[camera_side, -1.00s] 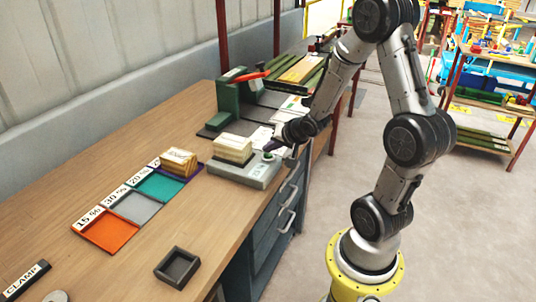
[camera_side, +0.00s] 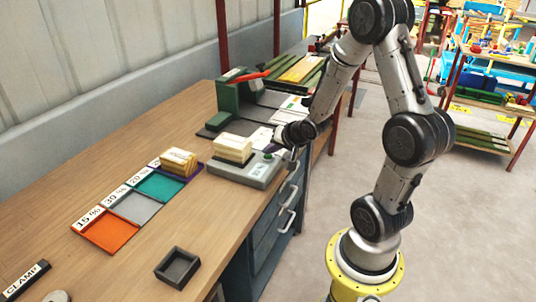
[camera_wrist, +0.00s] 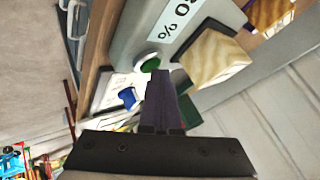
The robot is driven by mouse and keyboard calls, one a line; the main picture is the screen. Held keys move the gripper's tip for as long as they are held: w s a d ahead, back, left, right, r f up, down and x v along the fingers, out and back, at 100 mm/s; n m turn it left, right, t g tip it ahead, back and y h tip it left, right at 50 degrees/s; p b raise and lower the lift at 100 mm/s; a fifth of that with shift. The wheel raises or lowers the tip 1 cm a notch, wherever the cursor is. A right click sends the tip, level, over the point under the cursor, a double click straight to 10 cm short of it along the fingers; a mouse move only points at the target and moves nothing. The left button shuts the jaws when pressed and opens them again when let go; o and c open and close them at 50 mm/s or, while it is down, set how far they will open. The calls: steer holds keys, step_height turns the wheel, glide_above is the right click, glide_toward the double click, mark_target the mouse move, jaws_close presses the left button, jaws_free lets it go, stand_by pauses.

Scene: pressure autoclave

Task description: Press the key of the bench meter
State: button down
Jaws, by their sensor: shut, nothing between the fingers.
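The bench meter (camera_side: 240,174) is a grey box on the bench with a pale wooden block (camera_side: 232,147) on top. The block also shows in the wrist view (camera_wrist: 211,60). The meter's green round key (camera_wrist: 150,64) sits in a white ring beside a display (camera_wrist: 180,17) that reads a percentage, its first digit partly cut off. In the side view the key (camera_side: 268,155) is small, at the meter's right end. My gripper (camera_wrist: 159,77) is shut and empty, its dark fingertips close to the key. I cannot tell whether they touch it. In the side view my gripper (camera_side: 279,149) is just above the meter's right end.
Orange, grey, teal and purple labelled trays (camera_side: 107,232) line the bench on the left; another wooden block (camera_side: 179,162) is on the purple one. A dark empty box (camera_side: 177,268) stands at the front. A green machine with a red lever (camera_side: 238,98) stands behind the meter.

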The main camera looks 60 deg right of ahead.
mark_target(270, 157)
steer(key=shift+s+r, duration=0.1)
steer(key=shift+r, duration=0.7)
steer(key=shift+r, duration=2.55)
